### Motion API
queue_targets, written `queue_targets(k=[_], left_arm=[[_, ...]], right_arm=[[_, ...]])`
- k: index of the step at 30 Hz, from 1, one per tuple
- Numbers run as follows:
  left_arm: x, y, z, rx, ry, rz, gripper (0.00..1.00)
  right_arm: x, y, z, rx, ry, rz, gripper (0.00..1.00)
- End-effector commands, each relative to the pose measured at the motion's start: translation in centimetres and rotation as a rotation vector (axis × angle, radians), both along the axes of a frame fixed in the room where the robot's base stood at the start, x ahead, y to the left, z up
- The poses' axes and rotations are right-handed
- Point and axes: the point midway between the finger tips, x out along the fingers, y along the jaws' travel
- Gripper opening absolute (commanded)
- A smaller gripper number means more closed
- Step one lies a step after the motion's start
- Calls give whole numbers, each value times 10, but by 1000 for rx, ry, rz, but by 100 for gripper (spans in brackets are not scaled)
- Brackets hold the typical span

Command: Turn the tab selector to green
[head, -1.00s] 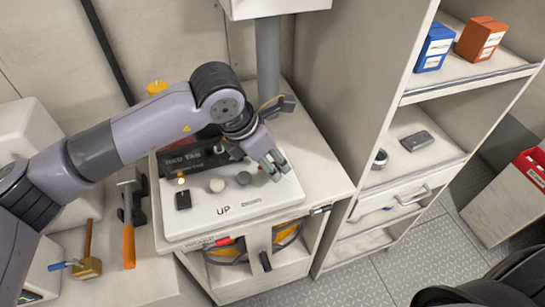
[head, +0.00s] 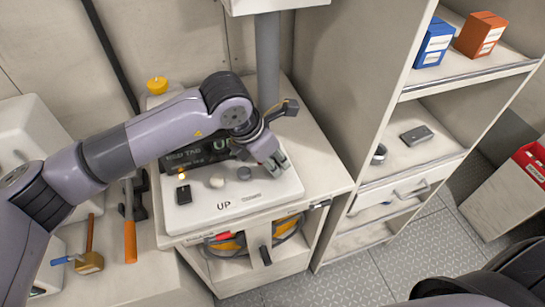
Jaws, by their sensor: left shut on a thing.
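A white control panel (head: 235,207) marked "UP" lies on the bench top. A white round knob (head: 217,182), a grey round knob (head: 245,174) and a black switch (head: 183,194) sit on the panel. My left gripper (head: 277,162) points down at the panel's right back part, right of the grey knob. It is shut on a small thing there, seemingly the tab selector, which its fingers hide. I cannot read the selector's setting. My right gripper is not in view.
A grey post (head: 267,60) rises behind the panel. An orange-handled tool (head: 130,238) and a small mallet (head: 89,261) lie to the left. Shelves on the right hold a blue box (head: 434,44), an orange box (head: 481,35) and a dark flat device (head: 417,135).

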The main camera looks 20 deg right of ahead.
Motion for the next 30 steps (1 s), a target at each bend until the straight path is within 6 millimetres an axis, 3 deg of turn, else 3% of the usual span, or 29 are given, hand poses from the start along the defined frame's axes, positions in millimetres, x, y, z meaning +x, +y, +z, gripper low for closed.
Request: queue_targets(k=[7, 16, 30], left_arm=[[0, 0, 0, 0, 0, 0, 0], [1, 0, -2, 0, -1, -31, 0], [4, 0, -6, -1, -3, -362, 0]], right_arm=[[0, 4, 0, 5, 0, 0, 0], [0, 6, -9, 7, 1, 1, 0], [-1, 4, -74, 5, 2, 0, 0]])
